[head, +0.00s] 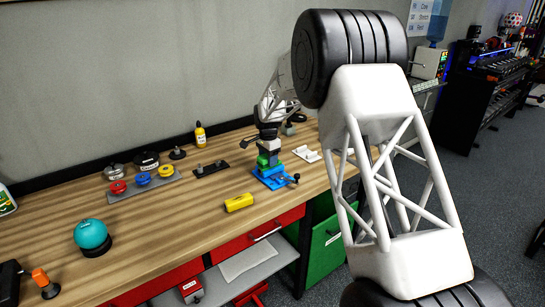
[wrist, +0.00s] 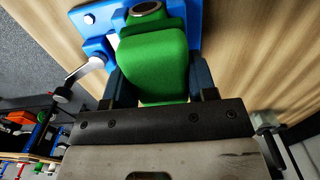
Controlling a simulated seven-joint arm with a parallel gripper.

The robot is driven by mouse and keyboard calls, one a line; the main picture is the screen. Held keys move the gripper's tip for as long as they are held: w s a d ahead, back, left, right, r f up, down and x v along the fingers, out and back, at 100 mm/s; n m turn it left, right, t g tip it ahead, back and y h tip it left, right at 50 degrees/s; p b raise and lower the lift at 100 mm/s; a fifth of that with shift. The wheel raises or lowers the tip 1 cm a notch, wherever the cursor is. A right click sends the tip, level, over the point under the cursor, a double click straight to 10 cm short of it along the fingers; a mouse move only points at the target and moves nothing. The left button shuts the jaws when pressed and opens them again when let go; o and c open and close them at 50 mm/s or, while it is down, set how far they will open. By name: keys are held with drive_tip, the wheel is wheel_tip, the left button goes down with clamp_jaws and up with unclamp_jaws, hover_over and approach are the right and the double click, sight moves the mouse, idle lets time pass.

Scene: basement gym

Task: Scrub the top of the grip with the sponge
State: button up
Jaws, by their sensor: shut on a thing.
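A green block with rounded edges, which I take as the sponge (wrist: 152,60), is between the two fingers of my gripper (wrist: 160,88) in the wrist view. In the head view my gripper (head: 268,148) is shut on it, pointing down over the bench. The blue vise-like device, which I take as the grip (head: 271,178), stands right below, with a lever at its right. In the wrist view its blue body (wrist: 92,20) shows beside and behind the sponge, with the lever at left. The sponge hides part of its top. I cannot tell whether they touch.
A yellow block (head: 239,203) lies on the wooden bench (head: 190,228) in front of the grip. A white bracket (head: 307,153) is close at right. A grey tray with coloured knobs (head: 143,182), a yellow bottle (head: 200,135) and a teal ball (head: 91,234) are further left.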

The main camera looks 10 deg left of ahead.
sight(261, 157)
drive_tip(key=shift+s+a, duration=0.35)
drive_tip(key=shift+s, duration=0.05)
drive_tip(key=shift+s+a, duration=0.75)
drive_tip(key=shift+a, duration=0.05)
drive_tip(key=shift+r, duration=4.1)
